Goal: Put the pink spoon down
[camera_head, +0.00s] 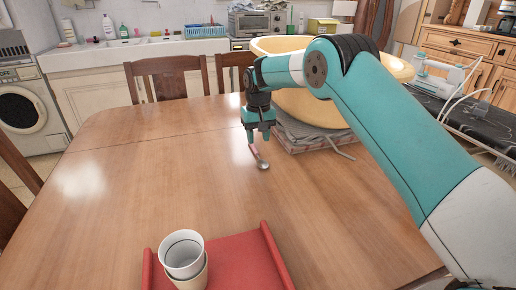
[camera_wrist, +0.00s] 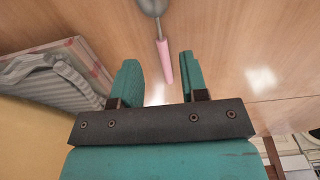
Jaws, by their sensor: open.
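The pink spoon (camera_head: 260,160) is on the wooden table (camera_head: 130,160), just below my gripper (camera_head: 261,138) in the head view. Its metal bowl points toward the front of the table and its pink handle points back toward the gripper. In the wrist view, the spoon's pink handle (camera_wrist: 164,62) shows beyond and between the two teal fingers of my gripper (camera_wrist: 156,75). The fingers are apart, with visible gaps on both sides of the handle. Nothing is held between them.
A folded grey cloth on a box (camera_head: 300,135) lies right of the gripper, near a large yellow basin (camera_head: 400,68). A red tray (camera_head: 240,262) with stacked cups (camera_head: 183,254) stands at the front. The table's left side is clear.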

